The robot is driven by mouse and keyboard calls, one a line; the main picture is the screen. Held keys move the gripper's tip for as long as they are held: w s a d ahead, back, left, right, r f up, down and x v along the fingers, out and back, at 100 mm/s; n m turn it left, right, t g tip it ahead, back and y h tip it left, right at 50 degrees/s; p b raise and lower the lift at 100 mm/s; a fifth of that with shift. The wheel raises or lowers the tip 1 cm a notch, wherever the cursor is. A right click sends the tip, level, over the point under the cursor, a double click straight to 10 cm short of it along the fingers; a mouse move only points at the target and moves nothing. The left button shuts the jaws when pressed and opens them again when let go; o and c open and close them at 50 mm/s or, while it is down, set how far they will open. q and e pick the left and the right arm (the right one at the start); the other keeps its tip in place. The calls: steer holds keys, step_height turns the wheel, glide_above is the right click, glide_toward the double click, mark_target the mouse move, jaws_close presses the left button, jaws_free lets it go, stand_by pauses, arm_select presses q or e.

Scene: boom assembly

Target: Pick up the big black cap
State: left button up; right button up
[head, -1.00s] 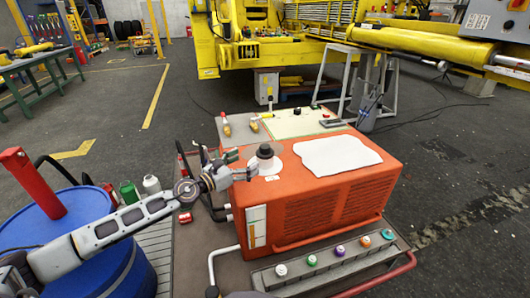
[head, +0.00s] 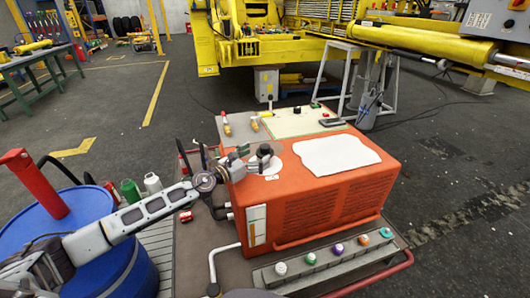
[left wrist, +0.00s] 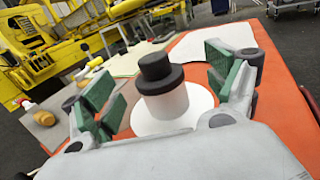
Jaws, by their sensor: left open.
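The big black cap (left wrist: 156,72) sits upright on a white cylinder (left wrist: 166,104), which stands on a round white patch on top of the orange machine (left wrist: 268,50). In the head view the cap (head: 265,150) is partly hidden by my gripper. My left gripper (head: 257,160) is open over the machine's near left corner. In the left wrist view its green-padded fingers (left wrist: 165,85) stand on both sides of the cap and cylinder, with a gap on each side. My right gripper is not in view.
A white sheet (head: 336,155) lies on the machine, right of the cap. A grey rack of several coloured caps (head: 337,260) is in front. A blue drum (head: 90,245) with a red post stands at the left. Yellow-handled tools (head: 227,128) lie behind the machine.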

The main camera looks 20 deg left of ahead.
mark_target(261, 150)
arm_select(q)
steer(key=shift+w+d, duration=0.2)
steer(key=shift+w, duration=0.05)
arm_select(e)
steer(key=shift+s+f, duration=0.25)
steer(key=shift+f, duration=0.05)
arm_select(q)
steer(key=shift+w, duration=0.1)
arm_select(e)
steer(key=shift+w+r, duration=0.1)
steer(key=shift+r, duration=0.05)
arm_select(q)
steer(key=shift+w, duration=0.2)
steer(key=shift+a+x, duration=0.2)
steer(key=shift+x, duration=1.8)
steer(key=shift+w+d+r, duration=0.1)
steer(key=shift+w+d, duration=0.05)
steer(key=shift+w, duration=0.25)
steer(key=c, duration=1.2)
